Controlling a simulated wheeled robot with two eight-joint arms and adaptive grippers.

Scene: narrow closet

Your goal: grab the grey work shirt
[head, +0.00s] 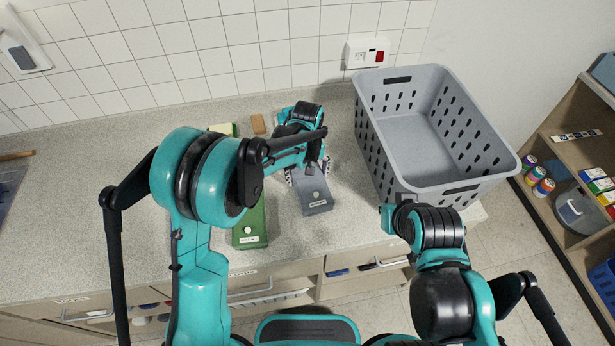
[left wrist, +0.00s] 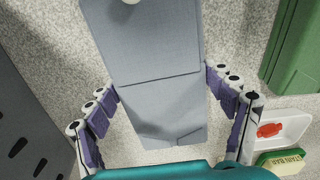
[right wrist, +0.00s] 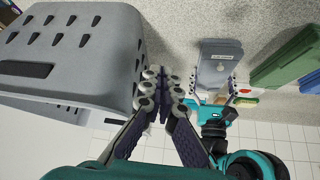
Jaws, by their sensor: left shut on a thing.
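The grey work shirt (head: 314,200) is a flat folded grey bundle with a small white label. It lies on the speckled counter in the head view and fills the middle of the left wrist view (left wrist: 150,60). My left gripper (head: 308,172) is shut on it, with a finger against each long side; the fingers show in the left wrist view (left wrist: 160,82). The shirt also shows in the right wrist view (right wrist: 219,68). My right gripper (right wrist: 164,82) is shut and empty beside the grey basket (right wrist: 70,85).
The perforated grey basket (head: 375,140) stands empty on the counter's right. A green folded bundle (head: 250,222) lies just left of the shirt. A tiled wall closes the back; the counter's left is mostly clear.

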